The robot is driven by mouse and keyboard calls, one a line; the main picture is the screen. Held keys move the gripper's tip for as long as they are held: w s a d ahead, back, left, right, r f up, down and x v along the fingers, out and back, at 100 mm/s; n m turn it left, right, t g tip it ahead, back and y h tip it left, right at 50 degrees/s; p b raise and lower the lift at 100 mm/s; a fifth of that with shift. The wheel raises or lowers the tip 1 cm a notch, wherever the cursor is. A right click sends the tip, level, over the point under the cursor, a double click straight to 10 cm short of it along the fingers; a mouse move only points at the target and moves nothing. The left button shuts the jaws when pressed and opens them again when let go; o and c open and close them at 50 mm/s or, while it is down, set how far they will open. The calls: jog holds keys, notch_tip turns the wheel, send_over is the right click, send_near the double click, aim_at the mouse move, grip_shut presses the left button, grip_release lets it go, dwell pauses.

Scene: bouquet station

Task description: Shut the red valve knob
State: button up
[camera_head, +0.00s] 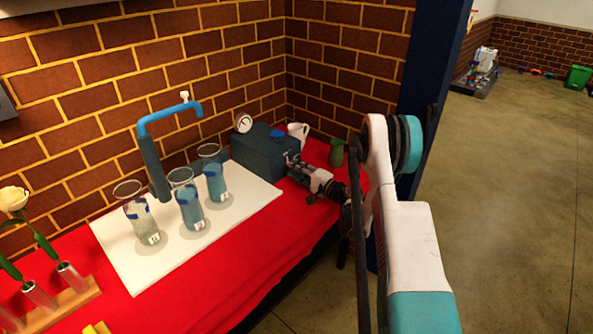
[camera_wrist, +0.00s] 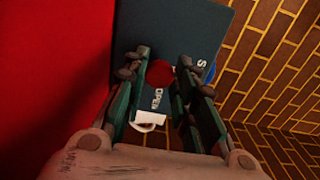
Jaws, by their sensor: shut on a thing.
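The red valve knob (camera_wrist: 160,74) shows in the wrist view on the face of a dark blue-grey box (camera_wrist: 205,30). My gripper (camera_wrist: 164,80) has a finger on each side of the knob and is shut on it. The word OPEN is printed on the box face beside the knob, and part of another label shows near a blue round part (camera_wrist: 208,72). In the head view the box (camera_head: 262,148) stands at the back of the table, and my gripper (camera_head: 296,170) reaches its right side. The knob is hidden there.
A white board (camera_head: 130,262) on the red-covered table (camera_head: 75,300) holds several glasses with liquid, such as one (camera_head: 216,182) near the box, below a blue spout (camera_head: 165,112). A white mug (camera_head: 298,130) and a green jug (camera_head: 337,153) stand behind my gripper. Brick walls close the back.

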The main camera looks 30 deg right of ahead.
jog(key=shift+a, duration=0.1)
jog(key=o, duration=1.1)
jog(key=shift+c, duration=0.2)
jog(key=v, duration=0.7)
jog(key=shift+s, duration=0.25)
